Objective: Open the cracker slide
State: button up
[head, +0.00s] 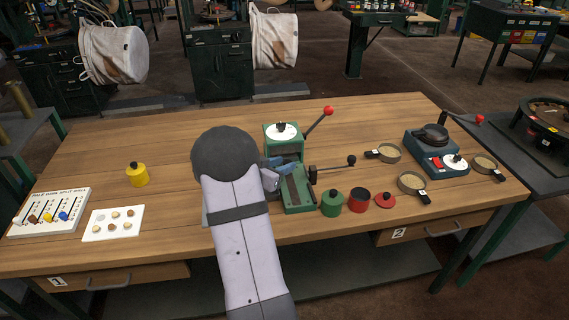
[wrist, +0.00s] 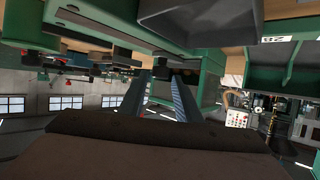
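The cracker is a green bench machine (head: 297,190) in the middle of the table, with a white dial (head: 282,131) on top, a red-knobbed lever and a side crank (head: 333,166). I cannot make out which part is its slide. My gripper (head: 275,164) is at the machine's left side, partly hidden by my own arm. In the wrist view, my two fingers (wrist: 162,76) stand apart, with a small dark part (wrist: 160,73) of the green machine showing between or just beyond their tips. Contact with it cannot be told.
Right of the machine stand a green pot (head: 331,203), a red pot (head: 358,198), sieves (head: 411,183) and a second device (head: 434,152). A yellow weight (head: 137,174), a sample card (head: 112,223) and a split board (head: 48,213) lie left. The table's back left is clear.

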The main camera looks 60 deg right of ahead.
jog(key=shift+x, duration=0.75)
jog(key=shift+c, duration=0.2)
grip_shut()
jog(key=s+a+p, duration=0.1)
jog(key=s+a, duration=0.7)
jog(key=shift+o, duration=0.2)
grip_release()
jog(key=v, duration=0.7)
jog(key=shift+a, duration=0.15)
